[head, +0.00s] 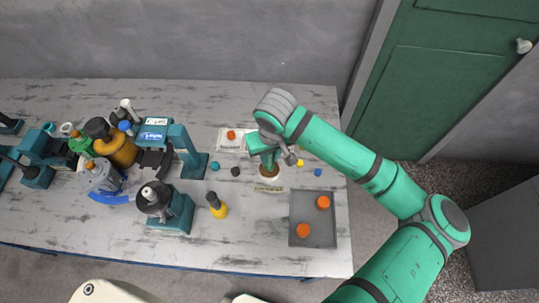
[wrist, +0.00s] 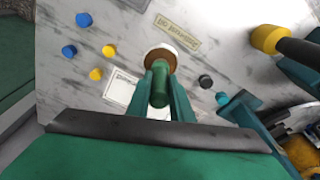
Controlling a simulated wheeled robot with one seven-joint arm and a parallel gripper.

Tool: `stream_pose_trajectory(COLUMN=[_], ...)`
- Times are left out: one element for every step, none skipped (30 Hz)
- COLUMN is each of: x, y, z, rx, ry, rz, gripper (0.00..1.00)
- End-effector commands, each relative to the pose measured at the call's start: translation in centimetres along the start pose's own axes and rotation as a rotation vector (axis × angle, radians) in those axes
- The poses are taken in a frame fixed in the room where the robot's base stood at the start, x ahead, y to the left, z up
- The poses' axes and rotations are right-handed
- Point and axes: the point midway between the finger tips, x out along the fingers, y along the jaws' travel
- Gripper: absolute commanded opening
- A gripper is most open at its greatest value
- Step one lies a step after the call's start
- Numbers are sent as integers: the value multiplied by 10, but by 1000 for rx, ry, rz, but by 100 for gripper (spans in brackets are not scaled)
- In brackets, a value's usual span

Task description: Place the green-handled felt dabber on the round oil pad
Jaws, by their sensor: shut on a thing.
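My gripper (wrist: 161,98) is shut on the green handle of the felt dabber (wrist: 160,80), which points away from the wrist camera. In the head view my gripper (head: 265,153) is above the right part of the bench, and the dabber is largely hidden by it. The round oil pad (wrist: 163,52), pale-rimmed with brown showing, lies at the far end of the dabber. It also shows just below my gripper in the head view (head: 269,173). The dabber's felt end is hidden, so I cannot tell whether it touches the pad.
A label plate (head: 268,189) lies in front of the pad. A grey tray (head: 313,220) with orange pieces is at the bench's right. A yellow-and-black tool (head: 217,207) stands left. Small blue, yellow and dark pieces lie around the pad. Teal fixtures (head: 188,150) crowd the left.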

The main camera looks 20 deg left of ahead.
Motion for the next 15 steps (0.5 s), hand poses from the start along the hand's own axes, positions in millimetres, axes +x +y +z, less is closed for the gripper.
stream_pose_trajectory(x=[0,0,0,0,0,0,1,2,3,2,2,2,2,2,2], y=[0,0,0,0,0,0,0,0,0,0,0,0,0,0,0], z=[0,0,0,0,0,0,0,0,0,0,0,0,0,0,0], rx=[0,0,0,0,0,0,0,1,1,0,0,0,0,0,0], ry=[0,0,0,0,0,0,0,0,0,0,0,0,0,0,0], rz=[0,0,0,0,0,0,0,0,0,0,0,0,0,0,0], gripper=[0,0,0,0,0,0,0,0,0,27,34,38,38,38,38])
